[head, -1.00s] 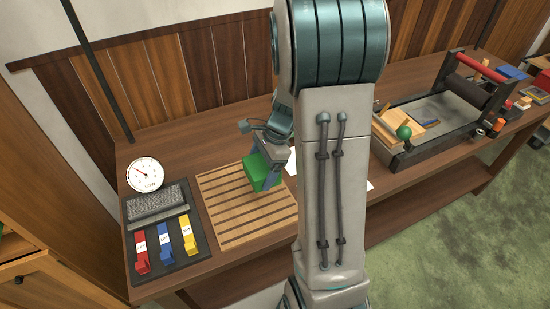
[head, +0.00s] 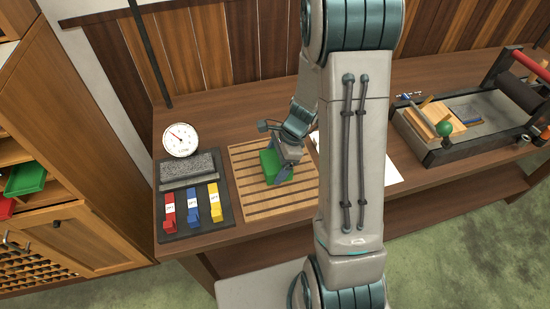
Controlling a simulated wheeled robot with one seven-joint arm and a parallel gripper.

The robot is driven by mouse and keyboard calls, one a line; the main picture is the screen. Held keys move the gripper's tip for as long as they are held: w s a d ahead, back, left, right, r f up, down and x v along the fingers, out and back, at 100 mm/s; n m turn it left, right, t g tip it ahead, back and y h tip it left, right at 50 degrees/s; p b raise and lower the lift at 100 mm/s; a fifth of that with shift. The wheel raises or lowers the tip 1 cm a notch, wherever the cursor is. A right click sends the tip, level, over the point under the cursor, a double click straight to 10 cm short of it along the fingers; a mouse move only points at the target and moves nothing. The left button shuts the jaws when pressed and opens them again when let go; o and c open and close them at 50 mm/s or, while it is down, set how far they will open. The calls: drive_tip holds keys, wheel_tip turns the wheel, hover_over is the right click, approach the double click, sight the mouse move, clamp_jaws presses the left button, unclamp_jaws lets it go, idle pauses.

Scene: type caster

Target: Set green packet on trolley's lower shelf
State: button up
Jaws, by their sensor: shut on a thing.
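The green packet (head: 272,164) is a small bright green block over the slatted wooden board (head: 244,187) on the bench. My gripper (head: 281,168) points down and is shut on the packet, its grey fingers on the packet's sides. I cannot tell whether the packet touches the slats or hangs just above them. I cannot make out a trolley or its lower shelf in the head view.
Left of the board are a round dial (head: 180,139) and a dark tray (head: 171,228) with red, blue and yellow pieces. A wooden cabinet (head: 110,240) with a green bin (head: 26,179) stands at left. A roller press (head: 435,150) stands at right.

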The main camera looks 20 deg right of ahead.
drive_tip(key=shift+f, duration=0.1)
drive_tip(key=o, duration=1.9)
